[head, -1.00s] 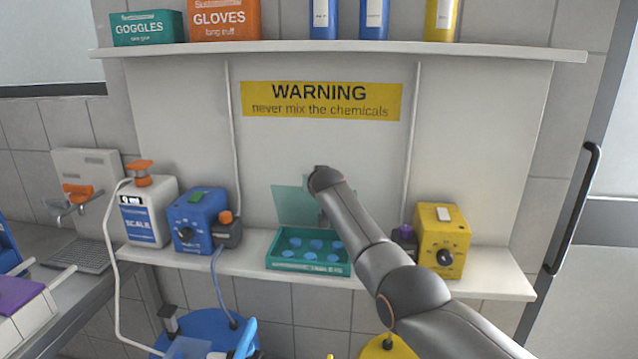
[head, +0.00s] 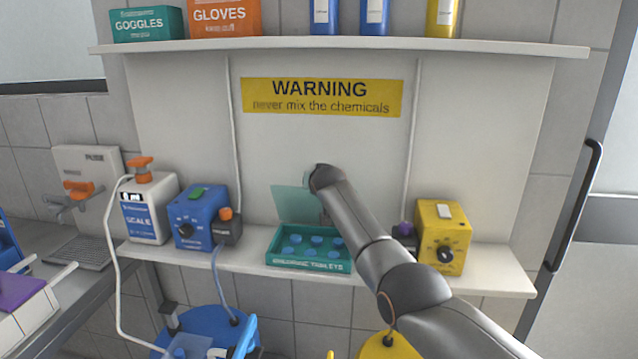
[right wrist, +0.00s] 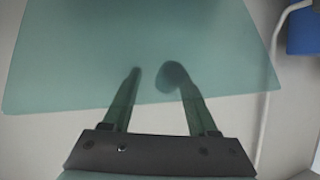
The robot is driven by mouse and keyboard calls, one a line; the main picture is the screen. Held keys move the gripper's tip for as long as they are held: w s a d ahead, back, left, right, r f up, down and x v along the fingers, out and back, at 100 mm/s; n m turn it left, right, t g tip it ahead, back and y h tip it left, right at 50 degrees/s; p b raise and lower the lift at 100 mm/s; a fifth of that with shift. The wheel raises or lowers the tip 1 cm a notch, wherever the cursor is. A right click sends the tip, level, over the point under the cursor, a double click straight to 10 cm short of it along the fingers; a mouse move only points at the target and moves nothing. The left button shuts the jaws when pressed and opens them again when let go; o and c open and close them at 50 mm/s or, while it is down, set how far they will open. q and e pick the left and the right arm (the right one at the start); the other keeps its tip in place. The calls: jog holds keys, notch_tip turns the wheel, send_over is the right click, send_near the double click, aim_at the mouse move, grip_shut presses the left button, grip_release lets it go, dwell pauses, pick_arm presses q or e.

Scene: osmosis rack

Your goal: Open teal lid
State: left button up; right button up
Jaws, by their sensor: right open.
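The translucent teal lid (head: 295,204) stands raised, leaning near the wall at the back of the teal box (head: 350,266). Several round blue tablets (head: 317,240) sit in the uncovered box. My right arm reaches up from the lower right. Its wrist overlaps the lid's right part in the head view and hides most of the gripper. In the right wrist view the lid (right wrist: 60,60) fills the upper part, and my right gripper (right wrist: 155,78) has its two fingers apart with nothing held. The fingers look teal-tinted; I cannot tell whether they touch the lid. My left gripper is not in view.
A blue control box (head: 198,220) stands left of the teal box and a yellow one (head: 442,238) right of it on the narrow shelf (head: 490,275). A white scale bottle (head: 148,208) stands further left. An upper shelf (head: 340,46) runs above.

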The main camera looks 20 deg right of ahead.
jog(key=shift+v, duration=1.3)
jog(key=b+v, duration=0.1)
jog(key=v, duration=0.8)
jog(key=shift+s, duration=0.4)
jog(key=shift+a, duration=0.15)
